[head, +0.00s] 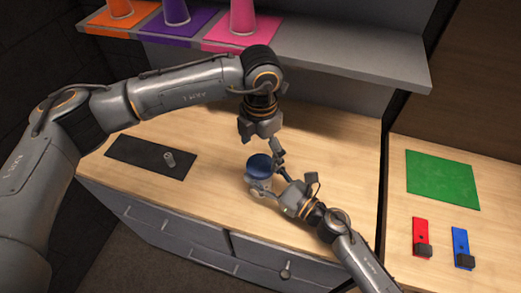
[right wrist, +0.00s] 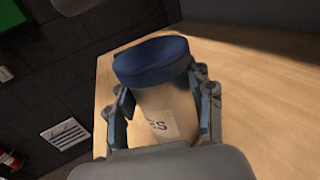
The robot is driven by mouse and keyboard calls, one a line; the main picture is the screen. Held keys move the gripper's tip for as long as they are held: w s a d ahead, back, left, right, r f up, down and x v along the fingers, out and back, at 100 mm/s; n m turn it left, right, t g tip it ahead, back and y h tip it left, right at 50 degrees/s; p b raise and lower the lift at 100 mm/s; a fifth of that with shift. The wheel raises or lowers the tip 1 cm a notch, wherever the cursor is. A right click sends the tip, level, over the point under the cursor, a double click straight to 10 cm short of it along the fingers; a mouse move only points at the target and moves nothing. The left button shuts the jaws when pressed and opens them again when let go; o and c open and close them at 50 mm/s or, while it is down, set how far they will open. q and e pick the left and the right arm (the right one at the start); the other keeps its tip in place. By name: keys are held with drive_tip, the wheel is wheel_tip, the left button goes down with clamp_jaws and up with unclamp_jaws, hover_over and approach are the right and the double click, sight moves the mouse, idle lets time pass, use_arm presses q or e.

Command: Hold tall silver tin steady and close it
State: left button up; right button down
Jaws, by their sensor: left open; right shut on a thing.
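The tin (head: 258,186) stands on the wooden counter, its body pale in the head view. A dark blue lid (head: 260,165) sits on its top; I cannot tell whether it is fully seated. In the right wrist view the tin's body (right wrist: 160,103) looks tan-grey with a label ending in "ES", under the blue lid (right wrist: 150,62). My right gripper (head: 270,182) is shut around the tin's body from the right, a finger on each side, also seen in the right wrist view (right wrist: 163,112). My left gripper (head: 263,144) is open just above and behind the lid, pointing down.
A shelf (head: 330,48) behind carries orange, purple and pink cups on mats. A green mat (head: 442,180) and red (head: 421,236) and blue (head: 461,246) items lie on the right counter.

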sight(261, 164)
use_arm(q)
drive_tip(key=shift+r+m, duration=1.4)
drive_tip(key=shift+r, duration=0.35)
drive_tip(key=shift+f, duration=0.1)
drive_tip(key=shift+f, duration=3.95)
drive_tip(key=c, duration=1.2)
drive_tip(key=o, duration=1.4)
drive_tip(key=shift+c, duration=0.2)
